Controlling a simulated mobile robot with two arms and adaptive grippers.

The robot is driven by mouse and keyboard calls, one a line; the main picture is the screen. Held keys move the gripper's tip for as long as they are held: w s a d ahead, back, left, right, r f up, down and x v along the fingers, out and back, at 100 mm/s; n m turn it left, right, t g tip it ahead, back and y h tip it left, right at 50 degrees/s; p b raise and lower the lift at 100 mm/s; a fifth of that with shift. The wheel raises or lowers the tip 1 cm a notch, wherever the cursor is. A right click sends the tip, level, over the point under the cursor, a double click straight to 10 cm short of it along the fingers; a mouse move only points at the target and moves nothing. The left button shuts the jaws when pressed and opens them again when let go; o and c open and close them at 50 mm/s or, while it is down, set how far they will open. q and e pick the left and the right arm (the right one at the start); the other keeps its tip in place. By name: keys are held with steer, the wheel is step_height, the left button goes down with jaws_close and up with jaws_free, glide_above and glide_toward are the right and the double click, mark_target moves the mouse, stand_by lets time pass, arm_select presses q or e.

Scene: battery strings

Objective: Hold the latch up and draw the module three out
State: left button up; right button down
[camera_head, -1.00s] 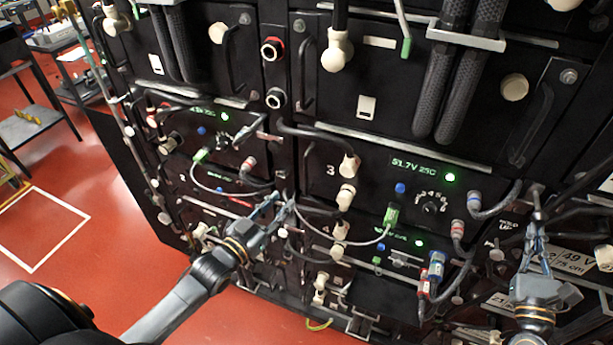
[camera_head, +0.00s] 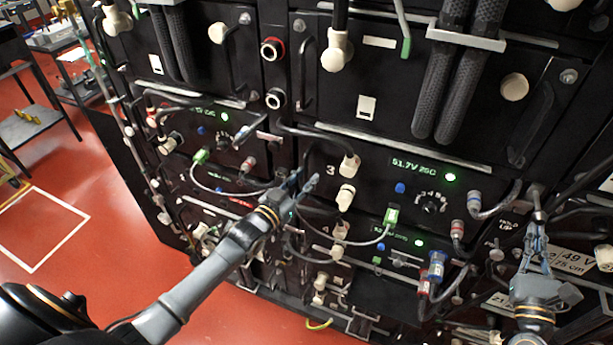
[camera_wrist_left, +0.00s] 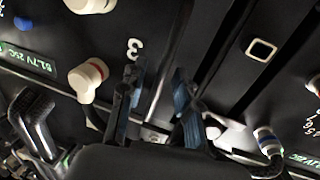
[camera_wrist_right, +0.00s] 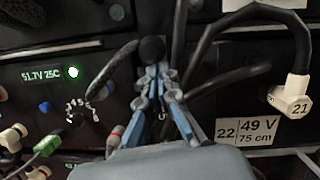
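Module three (camera_head: 375,178) is a black rack unit marked 3, with a green "51.7V 25C" readout; it sits in the rack. Its number also shows in the left wrist view (camera_wrist_left: 134,48). My left gripper (camera_head: 298,184) is open at the module's left edge, with no object clearly between its fingers (camera_wrist_left: 156,80). The latch at the module's right, near a "HOLD UP" label (camera_head: 508,223), has a black knob (camera_wrist_right: 152,50). My right gripper (camera_head: 536,232) has its fingers (camera_wrist_right: 158,72) close together just below the knob, seemingly on its stem, which they partly hide.
White plugs (camera_head: 347,197), a green plug (camera_head: 391,216) with a pale cable, and red and blue connectors (camera_head: 437,265) stick out from the rack fronts. Thick braided cables (camera_head: 465,75) hang above.

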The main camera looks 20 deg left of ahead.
arm_select(q)
steer(key=shift+w+d, duration=0.15)
steer(key=shift+w, duration=0.5)
arm_select(e)
steer(key=shift+d+r, duration=0.1)
steer(key=shift+r, duration=0.3)
arm_select(q)
jaws_close()
arm_select(e)
steer(key=shift+w, duration=0.1)
